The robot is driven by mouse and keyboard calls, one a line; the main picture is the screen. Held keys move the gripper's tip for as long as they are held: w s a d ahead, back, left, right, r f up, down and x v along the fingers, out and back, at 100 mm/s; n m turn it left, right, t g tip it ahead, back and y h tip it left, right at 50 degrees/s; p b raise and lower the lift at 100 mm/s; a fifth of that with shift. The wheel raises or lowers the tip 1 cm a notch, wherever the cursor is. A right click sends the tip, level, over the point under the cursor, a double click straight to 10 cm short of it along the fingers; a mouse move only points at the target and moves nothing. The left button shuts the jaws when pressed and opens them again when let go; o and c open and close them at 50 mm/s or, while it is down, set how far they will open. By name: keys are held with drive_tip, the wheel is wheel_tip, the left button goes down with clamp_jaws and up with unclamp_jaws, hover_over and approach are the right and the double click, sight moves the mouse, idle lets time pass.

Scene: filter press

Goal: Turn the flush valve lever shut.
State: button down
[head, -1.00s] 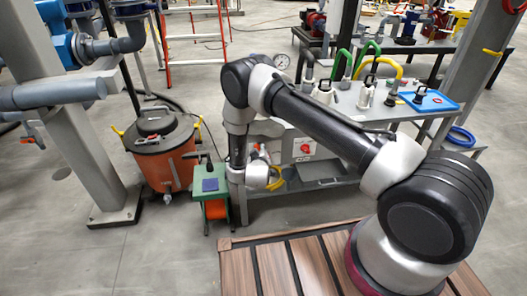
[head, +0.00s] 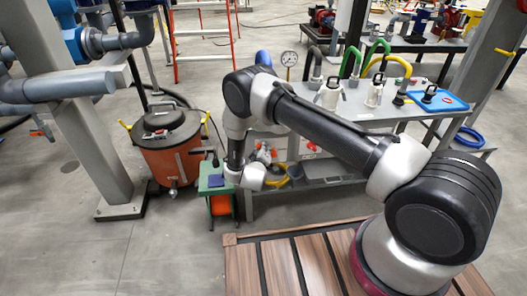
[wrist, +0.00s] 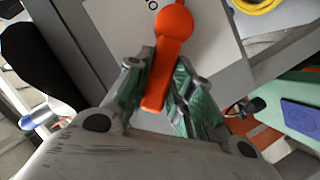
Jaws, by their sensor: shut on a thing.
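The flush valve lever (wrist: 172,55) is orange-red, with a round hub at the top of the wrist view and a straight handle running down and slightly left. It sits in front of a pale plate (wrist: 212,42) with a dark round mark by the hub. My gripper (wrist: 158,85) has its greenish fingers on both sides of the handle and is shut on it. The handle's end shows between the fingers. In the head view my arm hides most of the valve area, and the grip cannot be made out there.
A grey bench (head: 345,168) carries white bottles, coloured hoses and a blue tray (head: 440,101). A green stand (head: 215,184) with a blue pad is close to my wrist. An orange drum (head: 170,150) and a grey post (head: 95,130) stand left. A yellow hose (wrist: 258,4) shows near the plate.

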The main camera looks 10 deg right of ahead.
drive_tip(key=c, duration=1.2)
unclamp_jaws()
drive_tip(key=shift+c, duration=0.2)
drive_tip(key=shift+s+a, duration=0.1)
drive_tip(key=v, duration=1.2)
